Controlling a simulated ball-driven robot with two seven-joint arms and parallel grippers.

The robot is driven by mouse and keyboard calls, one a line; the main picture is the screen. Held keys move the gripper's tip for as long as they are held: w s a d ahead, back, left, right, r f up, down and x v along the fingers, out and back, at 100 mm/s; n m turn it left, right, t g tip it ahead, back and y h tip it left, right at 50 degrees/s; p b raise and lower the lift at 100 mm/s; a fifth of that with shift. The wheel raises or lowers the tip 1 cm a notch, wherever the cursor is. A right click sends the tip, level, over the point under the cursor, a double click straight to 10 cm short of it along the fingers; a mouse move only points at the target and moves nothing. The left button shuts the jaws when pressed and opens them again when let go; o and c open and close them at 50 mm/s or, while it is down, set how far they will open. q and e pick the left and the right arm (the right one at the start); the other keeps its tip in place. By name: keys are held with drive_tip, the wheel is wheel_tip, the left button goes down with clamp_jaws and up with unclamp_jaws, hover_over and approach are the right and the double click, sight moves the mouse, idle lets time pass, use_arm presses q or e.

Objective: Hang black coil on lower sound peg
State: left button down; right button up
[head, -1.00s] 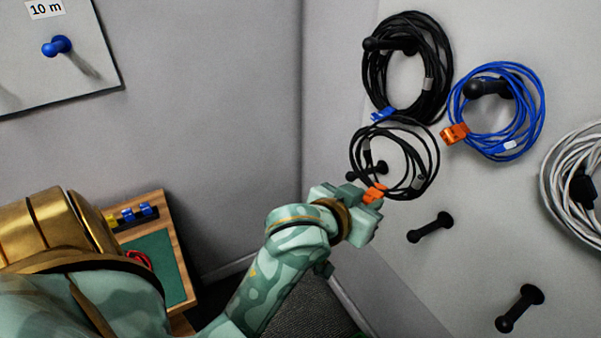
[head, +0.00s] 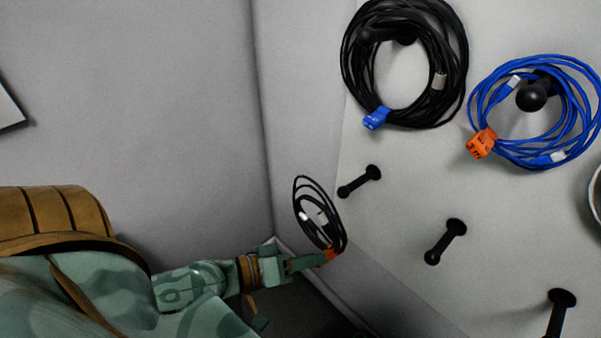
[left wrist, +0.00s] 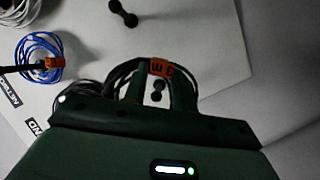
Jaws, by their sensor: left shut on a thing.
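A small black coil (head: 320,215) with an orange tag (head: 330,255) hangs in my left gripper (head: 318,259), which is shut on it at the tag. The coil stands up from the fingers, seen partly edge-on, left of the upper bare black peg (head: 360,182) and apart from it. Two more bare black pegs, a middle one (head: 446,241) and a lower one (head: 558,312), stick out of the pale panel (head: 400,230). I cannot tell which is the lower sound peg. In the left wrist view the orange tag (left wrist: 160,68) sits between the fingers. My right gripper is out of view.
A thick black coil (head: 457,60) with a blue tag hangs above the bare pegs. A blue coil (head: 480,100) with an orange tag hangs to its right. A pale coil shows at the right edge. Left of the held coil is plain grey wall.

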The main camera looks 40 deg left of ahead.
use_arm(q)
drive_tip(key=shift+w+a+f+n+y, duration=0.15)
drive_tip(key=shift+w+a+f+n, duration=0.15)
drive_tip(key=shift+w, duration=0.3)
drive_tip(key=shift+w+a+f+n+y, duration=0.2)
drive_tip(key=shift+w+a+f, duration=0.1)
drive_tip(key=shift+w, duration=0.3)
drive_tip(key=w+d+f, duration=0.1)
drive_tip(key=w+f, duration=0.1)
drive_tip(key=w, duration=0.6)
drive_tip(key=w+d+f+b, duration=0.1)
drive_tip(key=w+f, duration=0.1)
drive_tip(key=w, duration=0.6)
drive_tip(key=shift+d+f, duration=0.2)
drive_tip(key=shift+f, duration=0.15)
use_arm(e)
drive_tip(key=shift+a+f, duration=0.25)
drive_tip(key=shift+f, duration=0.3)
use_arm(q)
drive_tip(key=shift+f, duration=0.1)
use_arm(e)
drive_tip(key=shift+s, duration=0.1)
use_arm(q)
drive_tip(key=c, duration=1.1)
unclamp_jaws()
drive_tip(key=shift+o, duration=0.2)
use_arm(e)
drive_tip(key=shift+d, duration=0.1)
